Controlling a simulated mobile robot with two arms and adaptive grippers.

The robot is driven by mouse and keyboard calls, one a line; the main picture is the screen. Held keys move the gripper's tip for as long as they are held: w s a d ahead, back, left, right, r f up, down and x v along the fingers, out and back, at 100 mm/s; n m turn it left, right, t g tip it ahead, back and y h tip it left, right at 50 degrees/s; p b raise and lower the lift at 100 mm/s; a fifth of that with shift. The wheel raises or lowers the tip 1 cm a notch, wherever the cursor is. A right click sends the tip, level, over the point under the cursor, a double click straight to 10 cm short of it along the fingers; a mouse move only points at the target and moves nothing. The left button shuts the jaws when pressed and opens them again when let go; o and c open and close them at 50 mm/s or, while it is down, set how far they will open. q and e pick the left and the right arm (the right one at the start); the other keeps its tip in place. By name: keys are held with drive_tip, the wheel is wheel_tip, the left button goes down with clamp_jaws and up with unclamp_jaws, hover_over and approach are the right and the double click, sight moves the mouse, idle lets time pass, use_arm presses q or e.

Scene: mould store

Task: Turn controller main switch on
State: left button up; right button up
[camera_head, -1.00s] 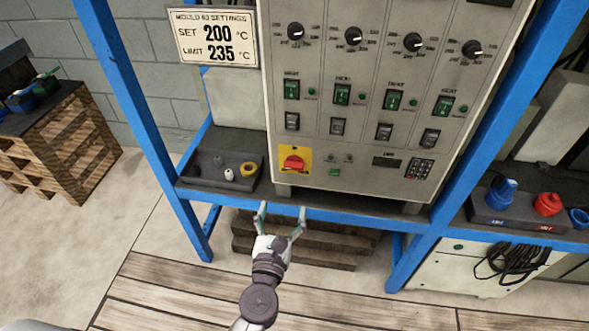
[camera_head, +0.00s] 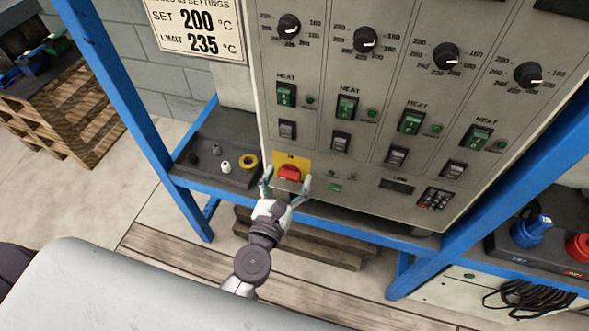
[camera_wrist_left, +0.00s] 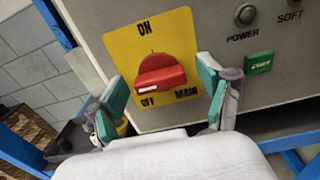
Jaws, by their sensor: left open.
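The controller (camera_head: 370,110) is a tall light-grey panel on a blue frame. Its main switch (camera_head: 289,173) is a red rotary handle on a yellow plate at the panel's lower left. In the left wrist view the red switch (camera_wrist_left: 160,72) sits between ON at the top and OFF at the bottom left, with MAIN at the bottom right. The handle's white mark is at its lower left, towards OFF. My left gripper (camera_head: 287,188) is open, its fingers on either side of the switch, apart from it in the wrist view (camera_wrist_left: 162,95). My right gripper is not in view.
A green START button (camera_wrist_left: 259,62) and a POWER lamp (camera_wrist_left: 246,14) are right of the switch. A dark tray (camera_head: 217,165) with small parts stands left on the blue shelf. A settings sign (camera_head: 200,28) hangs upper left. Blue and red connectors (camera_head: 531,230) are at right.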

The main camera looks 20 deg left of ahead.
use_arm(q)
drive_tip(key=shift+s+r, duration=0.1)
drive_tip(key=shift+s, duration=0.1)
drive_tip(key=c, duration=0.3)
drive_tip(key=shift+c, duration=1.4)
drive_tip(key=c, duration=0.5)
drive_tip(key=shift+c, duration=0.4)
drive_tip(key=shift+m+p, duration=0.35)
drive_tip(key=shift+m, duration=0.45)
drive_tip(key=m+p, duration=0.1)
drive_tip(key=m, duration=0.2)
drive_tip(key=shift+r, duration=0.1)
drive_tip(key=m+p, duration=0.2)
drive_tip(key=m, duration=0.1)
drive_tip(key=shift+d+m, duration=0.1)
drive_tip(key=shift+m, duration=0.3)
drive_tip(key=m+p, duration=0.2)
drive_tip(key=m, duration=0.3)
drive_tip(key=shift+f+m+p, duration=0.2)
drive_tip(key=shift+m+p, duration=0.9)
drive_tip(key=shift+m, duration=1.1)
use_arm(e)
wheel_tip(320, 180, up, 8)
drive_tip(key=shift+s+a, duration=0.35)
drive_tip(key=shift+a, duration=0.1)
